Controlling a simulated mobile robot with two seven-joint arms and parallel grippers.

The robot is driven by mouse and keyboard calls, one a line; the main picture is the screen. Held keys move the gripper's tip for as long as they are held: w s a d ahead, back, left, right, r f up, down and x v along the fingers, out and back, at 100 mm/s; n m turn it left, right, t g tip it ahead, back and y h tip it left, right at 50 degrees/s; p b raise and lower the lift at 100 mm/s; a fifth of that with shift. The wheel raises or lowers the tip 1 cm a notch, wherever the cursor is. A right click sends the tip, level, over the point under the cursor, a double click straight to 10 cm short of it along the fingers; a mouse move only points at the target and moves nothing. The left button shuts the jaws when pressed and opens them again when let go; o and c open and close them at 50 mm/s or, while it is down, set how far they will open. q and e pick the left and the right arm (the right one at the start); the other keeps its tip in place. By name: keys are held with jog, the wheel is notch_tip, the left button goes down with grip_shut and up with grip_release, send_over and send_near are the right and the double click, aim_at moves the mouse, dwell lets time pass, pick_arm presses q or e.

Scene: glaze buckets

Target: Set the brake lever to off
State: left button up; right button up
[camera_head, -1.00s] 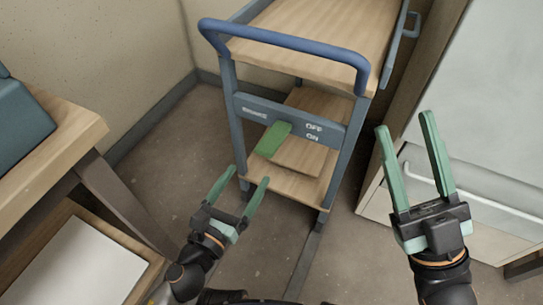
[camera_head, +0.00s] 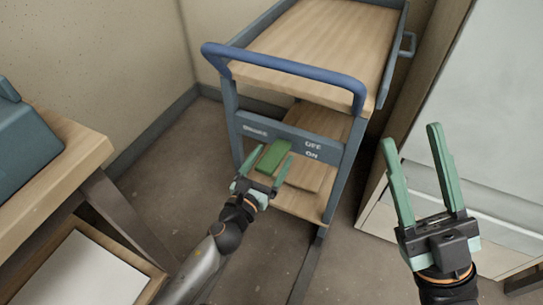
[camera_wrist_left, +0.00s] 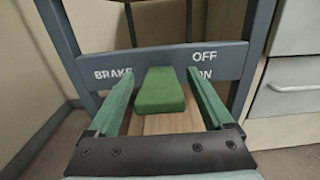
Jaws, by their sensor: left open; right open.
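The green brake lever (camera_head: 273,155) sticks out from the blue-grey cross panel (camera_head: 328,152) of a cart. In the left wrist view the lever (camera_wrist_left: 160,90) lies between the two fingers and appears angled downward, its top near the height of the "ON" label (camera_wrist_left: 202,75). "OFF" (camera_wrist_left: 204,55) is printed above "ON". My left gripper (camera_head: 273,154) is open, its fingers on either side of the lever with visible gaps; contact is not apparent. My right gripper (camera_head: 411,134) is open and empty, to the right of the cart.
The cart has a blue handle bar (camera_head: 285,66) above the panel and wooden shelves (camera_head: 325,40). A wooden table (camera_head: 60,165) stands at left. A pale cabinet (camera_head: 490,110) stands at right. Open floor (camera_head: 165,170) lies between table and cart.

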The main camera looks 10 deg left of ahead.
pick_arm(q)
jog(key=shift+w, duration=0.2)
grip_shut()
dwell(0.6)
